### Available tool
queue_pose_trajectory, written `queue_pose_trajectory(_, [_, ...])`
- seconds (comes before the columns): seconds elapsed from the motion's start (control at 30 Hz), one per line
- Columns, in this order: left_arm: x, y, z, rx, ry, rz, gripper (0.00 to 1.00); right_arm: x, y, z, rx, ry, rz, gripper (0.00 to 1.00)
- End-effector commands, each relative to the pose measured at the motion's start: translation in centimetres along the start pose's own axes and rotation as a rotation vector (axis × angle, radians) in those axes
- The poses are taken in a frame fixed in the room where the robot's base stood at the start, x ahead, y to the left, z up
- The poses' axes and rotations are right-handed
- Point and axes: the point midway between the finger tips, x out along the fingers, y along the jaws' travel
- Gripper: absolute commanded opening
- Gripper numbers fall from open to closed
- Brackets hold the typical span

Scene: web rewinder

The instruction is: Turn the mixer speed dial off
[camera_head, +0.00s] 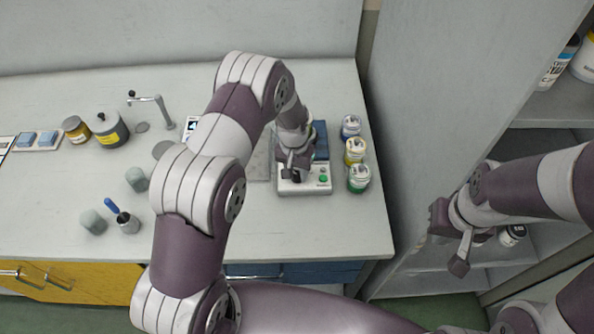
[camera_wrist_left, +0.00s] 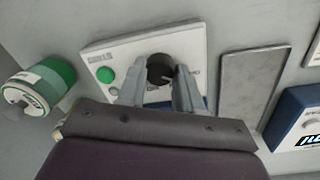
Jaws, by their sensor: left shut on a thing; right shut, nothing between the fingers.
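The mixer's white control panel (camera_head: 311,189) sits on the counter, with a green button (camera_head: 323,178) at its right in the head view. In the left wrist view the panel (camera_wrist_left: 125,50) shows the green button (camera_wrist_left: 106,74) and a round black speed dial (camera_wrist_left: 160,67). My left gripper (camera_head: 291,176) is over the panel, and its fingers (camera_wrist_left: 159,78) are shut on the dial, one on each side. The dial's pointer and setting are partly hidden by the fingers. My right gripper (camera_head: 462,250) is shut and empty, off the counter to the right, in front of the shelves.
Jars with blue (camera_head: 351,126), yellow (camera_head: 355,151) and green (camera_head: 358,178) labels stand right of the mixer. A grey plate (camera_wrist_left: 248,84) lies beside the panel. A tap (camera_head: 155,108), a dark pot (camera_head: 108,130) and a small cup (camera_head: 127,222) are farther left. The front right counter is clear.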

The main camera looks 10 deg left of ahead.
Motion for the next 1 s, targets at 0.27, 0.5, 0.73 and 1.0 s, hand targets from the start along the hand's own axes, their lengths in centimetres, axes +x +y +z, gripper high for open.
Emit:
queue_pose_trajectory(0.27, [0.03,0.0,0.07,-0.139,0.006,0.0,0.04,0.08,0.0,0.01,0.0,0.0,0.0,0.0])
queue_pose_trajectory(0.5, [0.02,0.0,0.07,-0.192,0.009,0.0,0.04,0.1,0.0,0.01,0.0,0.0,0.0,0.0])
queue_pose_trajectory(0.73, [0.01,0.01,0.07,-0.202,0.01,0.0,0.04,0.1,0.0,0.01,0.0,0.0,0.0,0.0])
queue_pose_trajectory(1.0, [0.02,0.01,0.07,-0.202,0.01,0.0,0.48,0.11,0.0,0.01,0.0,0.0,0.0,0.0])
